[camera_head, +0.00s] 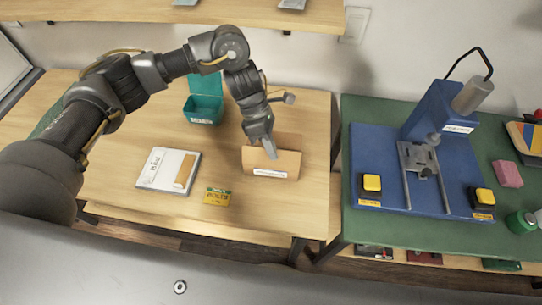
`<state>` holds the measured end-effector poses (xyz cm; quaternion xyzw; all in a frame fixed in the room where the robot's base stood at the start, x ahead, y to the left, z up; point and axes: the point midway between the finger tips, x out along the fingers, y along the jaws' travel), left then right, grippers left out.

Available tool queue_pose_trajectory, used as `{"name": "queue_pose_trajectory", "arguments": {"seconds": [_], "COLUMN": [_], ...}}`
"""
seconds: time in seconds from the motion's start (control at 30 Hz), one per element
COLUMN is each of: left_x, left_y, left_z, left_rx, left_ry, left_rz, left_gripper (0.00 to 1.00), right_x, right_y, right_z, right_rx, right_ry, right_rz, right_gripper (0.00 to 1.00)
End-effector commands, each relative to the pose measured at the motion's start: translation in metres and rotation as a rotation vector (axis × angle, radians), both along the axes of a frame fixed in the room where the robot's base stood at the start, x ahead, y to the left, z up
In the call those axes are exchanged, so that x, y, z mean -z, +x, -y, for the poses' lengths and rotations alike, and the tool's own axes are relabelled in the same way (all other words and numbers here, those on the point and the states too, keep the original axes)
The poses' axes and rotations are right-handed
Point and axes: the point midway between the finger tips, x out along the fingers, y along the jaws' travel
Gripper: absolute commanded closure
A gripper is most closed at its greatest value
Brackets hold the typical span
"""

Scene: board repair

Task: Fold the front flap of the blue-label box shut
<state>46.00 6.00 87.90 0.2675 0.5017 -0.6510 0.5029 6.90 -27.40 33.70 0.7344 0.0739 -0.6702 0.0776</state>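An open brown cardboard box (285,166) stands on the wooden table, right of centre. Its front shows a pale label strip with writing too small to read; I cannot make out any blue on it. A raised panel shows at the back of the box. My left gripper (269,150) reaches down from above, with its tip at the box's opening, just behind the front panel. I cannot tell whether it touches the cardboard. Its fingers overlap in this view, so their gap is hidden. My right gripper is not in view.
Left of the box are a teal open bin (205,104), a white clipboard-like panel (160,178) and a yellow-green bolts packet (217,196). On the right, a green-topped bench (358,227) bears a blue fixture (395,140). A gap separates the tables.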

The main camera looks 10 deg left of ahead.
Motion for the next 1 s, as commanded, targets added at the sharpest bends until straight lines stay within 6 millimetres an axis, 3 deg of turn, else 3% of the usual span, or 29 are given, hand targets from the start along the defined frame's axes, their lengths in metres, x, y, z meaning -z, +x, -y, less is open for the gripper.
{"name": "queue_pose_trajectory", "arguments": {"seconds": [0.13,0.6,0.8,1.0], "left_x": [0.0028,0.0016,0.0016,0.0013], "left_y": [0.0021,0.0023,0.0023,0.0024], "left_z": [0.0001,-0.0003,-0.0003,-0.0002], "left_rx": [-0.001,0.001,0.001,0.000], "left_ry": [0.001,0.001,0.001,0.001], "left_rz": [-0.034,-0.050,-0.050,-0.049], "left_gripper": [1.00,1.00,0.75,0.75], "right_x": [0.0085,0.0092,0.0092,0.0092], "right_y": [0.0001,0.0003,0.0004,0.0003], "right_z": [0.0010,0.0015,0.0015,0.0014], "right_rx": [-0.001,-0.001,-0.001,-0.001], "right_ry": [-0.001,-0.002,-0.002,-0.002], "right_rz": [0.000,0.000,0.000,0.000], "right_gripper": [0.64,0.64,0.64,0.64]}}
